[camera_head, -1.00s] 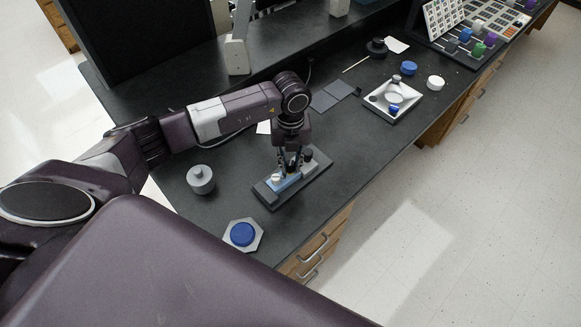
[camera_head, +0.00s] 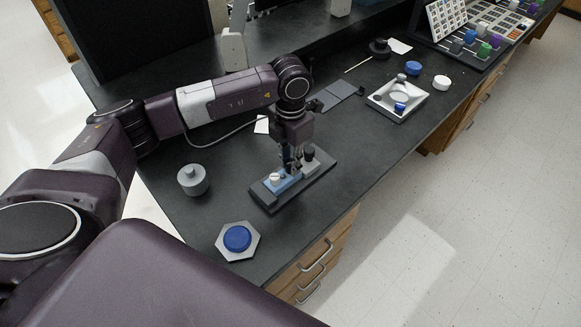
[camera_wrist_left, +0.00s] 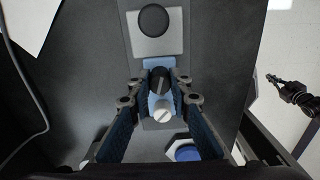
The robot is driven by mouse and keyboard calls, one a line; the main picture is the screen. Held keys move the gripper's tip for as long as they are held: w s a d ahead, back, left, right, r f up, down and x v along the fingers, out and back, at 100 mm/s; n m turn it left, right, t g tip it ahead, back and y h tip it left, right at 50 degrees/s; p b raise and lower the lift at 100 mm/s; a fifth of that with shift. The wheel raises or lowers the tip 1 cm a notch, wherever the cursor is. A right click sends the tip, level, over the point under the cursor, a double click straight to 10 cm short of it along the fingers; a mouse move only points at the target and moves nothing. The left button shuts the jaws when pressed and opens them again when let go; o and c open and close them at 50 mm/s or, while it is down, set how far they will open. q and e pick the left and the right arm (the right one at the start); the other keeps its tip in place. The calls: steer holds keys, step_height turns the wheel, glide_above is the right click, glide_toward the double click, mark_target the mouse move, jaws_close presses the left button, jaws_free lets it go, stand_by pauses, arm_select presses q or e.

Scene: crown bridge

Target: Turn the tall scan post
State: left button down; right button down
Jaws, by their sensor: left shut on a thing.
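My left gripper (camera_head: 291,163) points down over the dark base plate (camera_head: 262,199). In the left wrist view, my left gripper (camera_wrist_left: 159,88) is shut on a dark, slotted round post (camera_wrist_left: 158,78), taken as the tall scan post. Its lower part is hidden. It rises from a blue block (camera_head: 284,184). A shorter white slotted post (camera_wrist_left: 162,110) stands beside it on that block; it also shows in the head view (camera_head: 274,178). My right gripper (camera_wrist_left: 287,88) appears small at the right edge of the wrist view; its jaws are too small to tell.
A grey block with a dark round knob (camera_head: 309,152) sits on the same plate. A grey lidded pot (camera_head: 193,180) and a hexagonal holder with blue disc (camera_head: 237,239) stand nearby. A white tray (camera_head: 413,107) lies to the right, near the bench's front edge.

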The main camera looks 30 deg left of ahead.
arm_select(q)
steer(key=m+b, duration=0.2)
steer(key=m, duration=0.1)
steer(key=shift+m, duration=0.3)
stand_by(0.5)
steer(key=c, duration=2)
jaws_free()
steer(key=shift+c, duration=0.2)
step_height(320, 180, up, 12)
